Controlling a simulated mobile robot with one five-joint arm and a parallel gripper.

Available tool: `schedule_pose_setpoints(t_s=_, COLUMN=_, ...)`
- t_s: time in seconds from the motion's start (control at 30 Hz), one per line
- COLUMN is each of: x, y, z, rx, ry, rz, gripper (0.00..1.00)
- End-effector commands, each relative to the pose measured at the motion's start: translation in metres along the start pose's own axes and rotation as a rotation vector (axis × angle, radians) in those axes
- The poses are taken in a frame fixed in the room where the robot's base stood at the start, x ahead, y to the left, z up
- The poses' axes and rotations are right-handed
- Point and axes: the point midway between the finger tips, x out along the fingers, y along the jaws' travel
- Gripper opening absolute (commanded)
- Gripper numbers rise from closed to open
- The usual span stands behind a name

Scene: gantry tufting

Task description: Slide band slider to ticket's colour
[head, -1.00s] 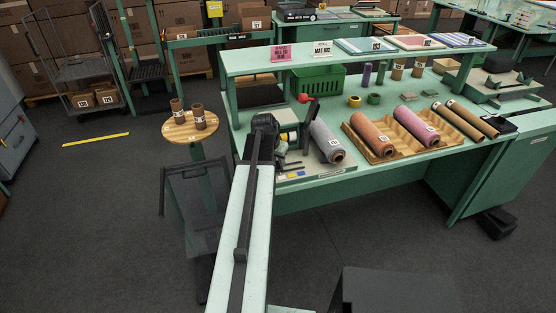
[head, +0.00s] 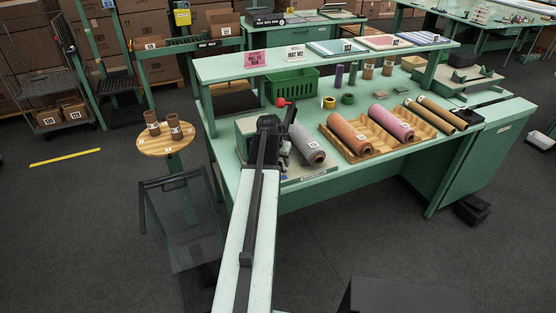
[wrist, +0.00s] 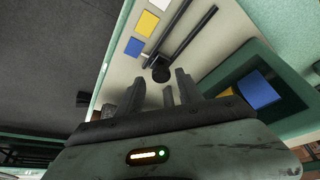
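In the wrist view a pale panel (wrist: 118,78) carries two dark parallel rails (wrist: 182,32) with a round black knob (wrist: 160,73) at their near end, likely the band slider. Beside the rails are a blue patch (wrist: 134,47), a yellow patch (wrist: 147,23) and a white patch cut by the top edge. My gripper (wrist: 160,87) is open, its fingers apart just short of the knob; contact cannot be told. In the head view my gripper (head: 277,123) is over the bench's left end and hides the slider. A pink ticket (head: 257,59) stands on the shelf; its small print is hard to read.
A grey roll (head: 307,146) lies close right of my gripper. A wooden tray (head: 372,150) holds an orange and a pink roll. In the wrist view a green-rimmed dark recess (wrist: 233,80) with blue and yellow pieces lies right of the panel. A round stand (head: 163,143) is left.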

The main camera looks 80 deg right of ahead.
Motion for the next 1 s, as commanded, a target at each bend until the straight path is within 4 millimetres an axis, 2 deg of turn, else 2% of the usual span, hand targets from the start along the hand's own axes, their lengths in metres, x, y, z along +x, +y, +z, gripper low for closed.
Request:
schedule_pose_setpoints(t_s=0.37, x=-0.004, y=-0.003, z=0.002, rx=-0.003, ry=-0.004, rz=-0.003, gripper=0.46)
schedule_pose_setpoints(t_s=0.47, x=-0.015, y=-0.003, z=0.001, rx=-0.003, ry=-0.004, rz=-0.003, gripper=0.46)
schedule_pose_setpoints(t_s=0.8, x=-0.076, y=-0.005, z=0.001, rx=-0.004, ry=-0.003, rz=-0.003, gripper=0.46)
schedule_pose_setpoints(t_s=1.0, x=-0.08, y=-0.006, z=0.003, rx=-0.004, ry=-0.003, rz=-0.002, gripper=0.46)
